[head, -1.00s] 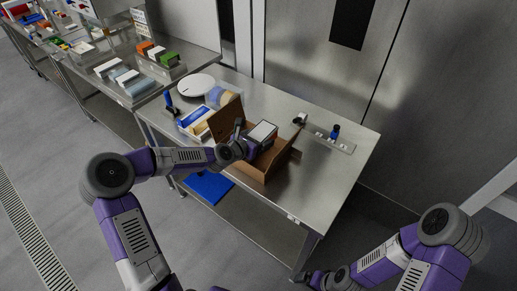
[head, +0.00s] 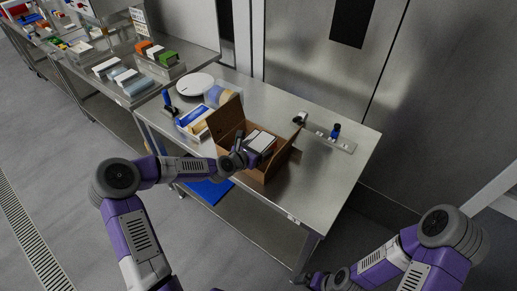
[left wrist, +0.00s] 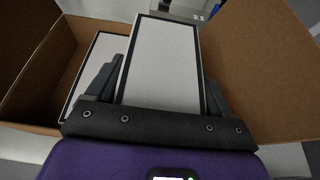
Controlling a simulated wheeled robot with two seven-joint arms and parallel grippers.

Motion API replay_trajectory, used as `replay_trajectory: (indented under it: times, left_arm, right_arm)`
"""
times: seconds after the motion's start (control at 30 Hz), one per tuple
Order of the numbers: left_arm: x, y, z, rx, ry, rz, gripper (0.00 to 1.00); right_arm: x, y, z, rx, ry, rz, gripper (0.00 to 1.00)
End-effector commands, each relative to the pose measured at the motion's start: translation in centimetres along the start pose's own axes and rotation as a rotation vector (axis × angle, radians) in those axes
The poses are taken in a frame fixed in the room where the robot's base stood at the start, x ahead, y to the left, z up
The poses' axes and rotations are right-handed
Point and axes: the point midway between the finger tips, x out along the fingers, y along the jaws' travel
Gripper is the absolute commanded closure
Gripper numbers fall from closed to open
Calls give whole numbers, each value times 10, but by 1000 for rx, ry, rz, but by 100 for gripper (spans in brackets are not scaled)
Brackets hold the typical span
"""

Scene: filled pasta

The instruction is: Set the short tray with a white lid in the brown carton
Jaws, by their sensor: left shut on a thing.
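The brown carton (head: 285,161) stands open on the steel table, its flaps spread; its cardboard walls also show in the left wrist view (left wrist: 262,75). My left gripper (head: 246,152) is shut on a tray with a white lid (head: 263,142), at the carton's mouth. In the left wrist view the held tray (left wrist: 163,60) lies between the two fingers, its white lid edged in black. Another white-lidded tray (left wrist: 97,65) sits lower inside the carton, to its left. The held tray's underside is hidden. My right gripper (head: 312,280) is at the bottom edge, away from the table; its fingers are unclear.
Left of the carton are a bin with blue and white packs (head: 194,122), a white round plate (head: 195,84) and a blue-handled tool (head: 168,101). The table's right front is clear.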

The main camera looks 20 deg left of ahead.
Motion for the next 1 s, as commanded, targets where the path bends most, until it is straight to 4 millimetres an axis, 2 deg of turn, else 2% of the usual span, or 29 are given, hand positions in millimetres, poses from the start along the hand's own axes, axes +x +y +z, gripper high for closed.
replay_trajectory:
  times: [0.2, 0.23, 0.33, 0.57, 0.77, 1.0]
  left_arm:
    - [1, 0, -3, 2, -1, 0, 56]
    - [1, 0, -3, 1, 0, 0, 14]
    - [1, 0, -3, 1, 0, 0, 0]
    - [1, 0, -2, 1, 0, 0, 0]
    - [-4, 0, 11, 4, 0, 1, 0]
    - [-52, 2, 8, 0, 2, 4, 0]
  right_arm:
    - [3, 1, 0, 0, 0, 0, 0]
    - [3, 1, 0, 0, 0, 0, 0]
    - [3, 1, 0, 0, 0, 0, 0]
    - [2, 1, 0, 0, 0, 0, 0]
    - [-10, -4, 0, 0, 0, 0, 0]
    - [-11, -4, 0, 0, 0, 0, 0]
